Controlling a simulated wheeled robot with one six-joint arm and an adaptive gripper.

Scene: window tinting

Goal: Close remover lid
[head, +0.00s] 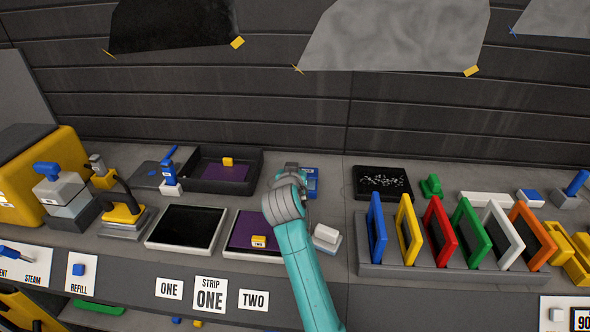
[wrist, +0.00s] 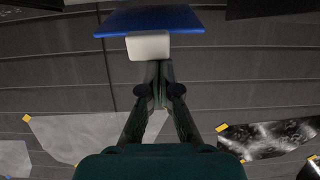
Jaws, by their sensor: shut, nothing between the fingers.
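A blue lid (wrist: 150,20) with a white tab (wrist: 149,46) on its edge fills the top of the wrist view. In the head view a blue piece (head: 312,180), likely the remover container with its lid, shows beside and partly behind my arm. My gripper (wrist: 158,68) is shut and empty, with its fingertips at the tab's edge; I cannot tell whether they touch it. In the head view my wrist hides the fingers and much of the container, so the lid's angle is unclear there.
A black tray (head: 382,183) with shavings and a rack (head: 400,272) of coloured frames stand to the right. A white block (head: 326,236) is close to my arm. Left are a purple-lined tray (head: 254,178) and a dark-topped pad (head: 186,227). The dark wall rises behind.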

